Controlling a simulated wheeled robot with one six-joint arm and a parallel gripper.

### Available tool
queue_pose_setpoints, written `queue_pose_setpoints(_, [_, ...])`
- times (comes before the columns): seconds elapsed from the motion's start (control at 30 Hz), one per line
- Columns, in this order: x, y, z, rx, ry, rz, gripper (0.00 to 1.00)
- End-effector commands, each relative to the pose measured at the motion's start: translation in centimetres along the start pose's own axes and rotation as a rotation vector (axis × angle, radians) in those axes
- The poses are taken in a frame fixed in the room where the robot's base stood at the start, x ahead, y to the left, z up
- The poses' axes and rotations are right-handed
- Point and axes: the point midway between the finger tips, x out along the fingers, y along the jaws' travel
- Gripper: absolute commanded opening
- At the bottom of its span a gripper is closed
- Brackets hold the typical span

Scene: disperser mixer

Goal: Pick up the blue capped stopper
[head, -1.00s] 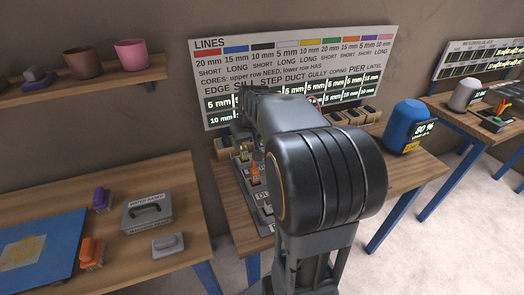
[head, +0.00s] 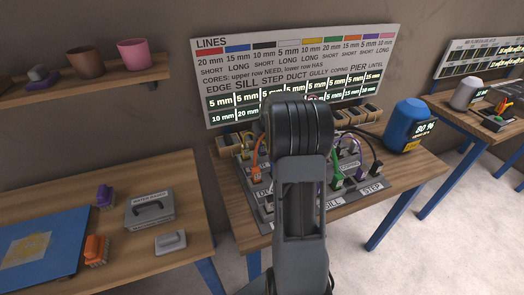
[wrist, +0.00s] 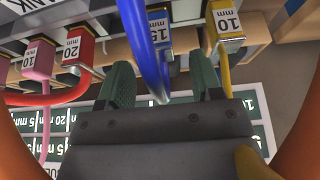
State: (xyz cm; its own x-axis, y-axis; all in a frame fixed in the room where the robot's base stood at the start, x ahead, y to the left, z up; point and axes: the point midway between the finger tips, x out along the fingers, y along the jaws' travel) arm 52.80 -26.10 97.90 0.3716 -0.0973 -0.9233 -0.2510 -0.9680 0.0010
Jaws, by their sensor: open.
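In the wrist view my gripper (wrist: 163,75) shows two green fingers, spread apart, with nothing clamped between them. A blue hose-like piece (wrist: 148,50) runs down between the fingers, next to a plug labelled 15 mm (wrist: 160,30). I cannot tell whether this blue piece is part of the blue capped stopper, and I make out no separate blue cap. In the head view my gripper is hidden behind my arm, and no blue capped stopper can be told apart there.
In the wrist view a yellow line with a 10 mm plug (wrist: 228,25) is close on the right. A red line with a 20 mm plug (wrist: 76,48) and a pink line (wrist: 42,60) are on the left. The head view shows a panel with several cables (head: 350,165).

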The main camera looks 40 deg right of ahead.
Motion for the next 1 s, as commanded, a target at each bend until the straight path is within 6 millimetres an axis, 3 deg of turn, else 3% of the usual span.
queue_pose_setpoints(0.33, [4.2, 0.0, -0.2, 0.001, -0.003, -0.001, 0.6])
queue_pose_setpoints(0.7, [5.0, 0.0, -0.2, 0.0, -0.001, 0.0, 0.59])
queue_pose_setpoints(1.0, [4.9, 0.0, -0.2, 0.0, -0.001, 0.0, 0.3])
